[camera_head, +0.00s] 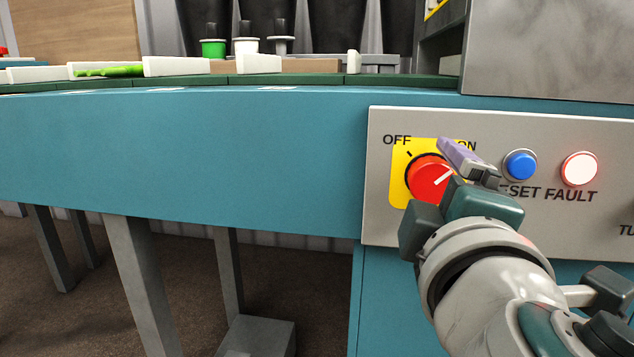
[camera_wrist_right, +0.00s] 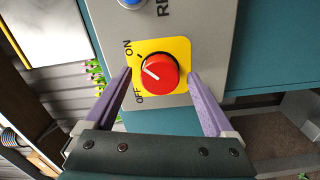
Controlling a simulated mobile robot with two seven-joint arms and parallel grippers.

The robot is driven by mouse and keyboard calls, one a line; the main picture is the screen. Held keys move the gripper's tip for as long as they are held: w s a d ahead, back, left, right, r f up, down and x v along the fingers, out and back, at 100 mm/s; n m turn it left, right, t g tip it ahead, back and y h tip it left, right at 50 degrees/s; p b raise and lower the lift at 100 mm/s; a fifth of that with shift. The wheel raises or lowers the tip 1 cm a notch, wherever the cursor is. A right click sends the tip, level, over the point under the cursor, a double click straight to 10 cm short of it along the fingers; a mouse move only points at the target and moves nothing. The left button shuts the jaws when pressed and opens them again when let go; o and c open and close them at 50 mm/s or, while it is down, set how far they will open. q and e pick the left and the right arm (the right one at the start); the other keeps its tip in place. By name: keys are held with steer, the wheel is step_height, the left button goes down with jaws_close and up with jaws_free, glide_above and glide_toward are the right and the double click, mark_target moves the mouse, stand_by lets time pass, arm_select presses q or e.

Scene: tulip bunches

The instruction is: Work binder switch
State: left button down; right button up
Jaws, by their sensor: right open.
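A red rotary knob (camera_head: 428,180) sits on a yellow plate (camera_head: 399,170) marked OFF at left and ON at right. Its white line points up and right, toward the ON side. In the right wrist view the knob (camera_wrist_right: 159,74) lies between my right gripper's two purple fingers, with a gap on each side. My right gripper (camera_wrist_right: 161,74) is open and empty. In the head view one finger shows in front of the ON side, and the other is hidden. I cannot tell how near the fingertips are to the plate. My left gripper is not in view.
A blue RESET button (camera_head: 520,165) and a bright pinkish-red FAULT lamp (camera_head: 579,168) sit right of the knob on the grey panel (camera_head: 381,221). A teal machine side (camera_head: 190,155) carries a dark green belt (camera_head: 325,80) with white blocks and green stems. A metal cabinet (camera_head: 550,50) stands above the panel.

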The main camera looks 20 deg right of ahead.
steer(key=v, duration=1)
